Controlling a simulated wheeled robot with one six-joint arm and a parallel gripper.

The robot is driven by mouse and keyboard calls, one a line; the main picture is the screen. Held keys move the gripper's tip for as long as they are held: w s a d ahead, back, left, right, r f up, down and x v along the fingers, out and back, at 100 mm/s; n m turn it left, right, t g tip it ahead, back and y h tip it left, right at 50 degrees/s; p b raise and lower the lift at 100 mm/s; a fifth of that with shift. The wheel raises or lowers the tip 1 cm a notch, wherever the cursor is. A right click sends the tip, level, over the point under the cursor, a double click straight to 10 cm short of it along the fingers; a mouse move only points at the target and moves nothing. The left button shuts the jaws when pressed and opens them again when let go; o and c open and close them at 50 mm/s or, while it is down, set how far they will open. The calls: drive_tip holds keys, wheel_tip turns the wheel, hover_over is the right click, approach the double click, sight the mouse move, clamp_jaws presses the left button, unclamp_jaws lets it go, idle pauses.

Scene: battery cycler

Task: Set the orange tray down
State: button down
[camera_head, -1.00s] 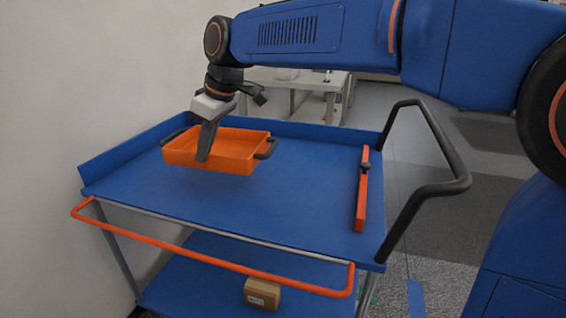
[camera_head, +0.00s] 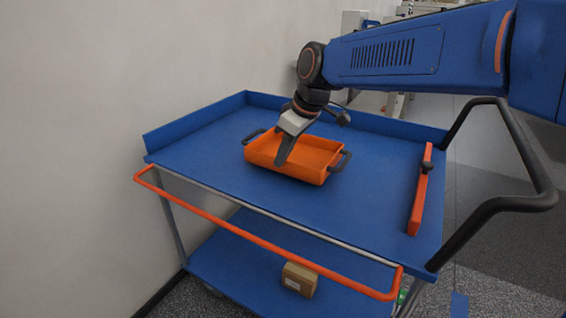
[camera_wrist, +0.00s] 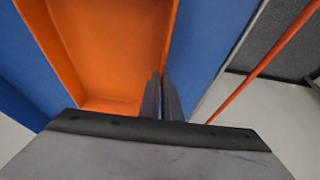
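The orange tray (camera_head: 320,158) is a shallow open box with dark handles at its two ends. It is level at the middle of the blue cart top (camera_head: 205,150); I cannot tell whether it touches the surface. My gripper (camera_head: 284,160) reaches down to the tray's near long wall. In the wrist view, the two dark fingers (camera_wrist: 161,98) are close together with the tray wall (camera_wrist: 168,45) between them, one finger inside the tray and one outside. The tray (camera_wrist: 112,50) looks empty. The wall's pinched part is hidden by the fingers.
The cart has a raised back rim, an orange front rail (camera_head: 255,234) and a black push handle (camera_head: 525,140) at right. An orange bar (camera_head: 419,195) lies along the right side of the top. A cardboard box (camera_head: 299,279) sits on the lower shelf. A white wall stands left.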

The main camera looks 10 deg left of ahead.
drive_tip(key=shift+f, duration=1)
drive_tip(key=shift+f, duration=0.1)
drive_tip(key=c, duration=2)
unclamp_jaws()
drive_tip(key=v, duration=1.2)
drive_tip(key=shift+a, duration=0.15)
